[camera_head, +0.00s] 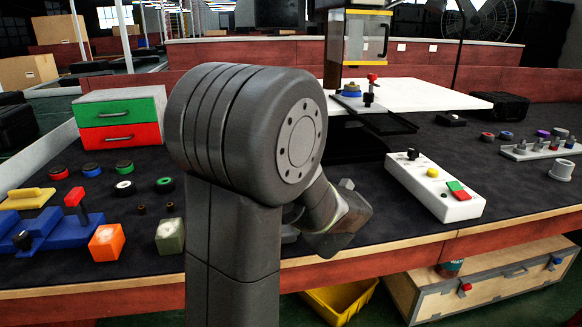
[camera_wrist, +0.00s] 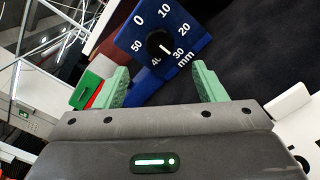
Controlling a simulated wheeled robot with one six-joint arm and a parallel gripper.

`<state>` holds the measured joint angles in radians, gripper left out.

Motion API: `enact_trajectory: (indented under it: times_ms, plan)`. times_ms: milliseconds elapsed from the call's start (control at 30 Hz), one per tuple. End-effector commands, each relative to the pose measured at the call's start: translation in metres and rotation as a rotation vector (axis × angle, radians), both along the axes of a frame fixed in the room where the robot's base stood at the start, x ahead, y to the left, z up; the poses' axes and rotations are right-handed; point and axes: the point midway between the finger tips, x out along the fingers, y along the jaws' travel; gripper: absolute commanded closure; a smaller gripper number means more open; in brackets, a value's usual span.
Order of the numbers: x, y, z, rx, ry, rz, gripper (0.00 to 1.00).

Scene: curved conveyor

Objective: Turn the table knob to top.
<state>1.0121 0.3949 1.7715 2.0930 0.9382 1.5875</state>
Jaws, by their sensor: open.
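The knob (camera_wrist: 160,43) is black and round with a white pointer line. It sits on a blue dial panel (camera_wrist: 127,38) marked 0 to 50 mm, at the top middle of the wrist view. The pointer faces lower right in this tilted view, between the 30 and 40 marks. My gripper (camera_wrist: 160,68) is open, its two green fingers spread either side of the knob's line, nothing between them. The knob appears beyond the fingertips, apart from them.
A green and red drawer box (camera_head: 118,115) stands at the left. A white control box (camera_head: 435,187) with a black knob and coloured buttons lies right of my arm. Loose rings and blocks lie front left.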

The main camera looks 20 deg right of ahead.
Motion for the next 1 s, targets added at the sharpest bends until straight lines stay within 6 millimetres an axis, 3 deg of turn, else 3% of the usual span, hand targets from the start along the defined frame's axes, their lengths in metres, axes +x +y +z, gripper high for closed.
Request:
enact_trajectory:
  times_ms: [300, 500, 700, 967, 1000]
  plan:
    - [0.068, -0.015, -0.003, -0.002, 0.001, 0.005, 0.36]
    - [0.096, -0.022, -0.002, -0.002, 0.001, 0.004, 0.36]
    - [0.107, -0.025, -0.001, -0.002, 0.002, 0.003, 0.36]
    - [0.108, -0.025, 0.000, -0.002, 0.002, 0.001, 0.36]
    - [0.108, -0.025, 0.000, -0.002, 0.002, 0.001, 0.44]
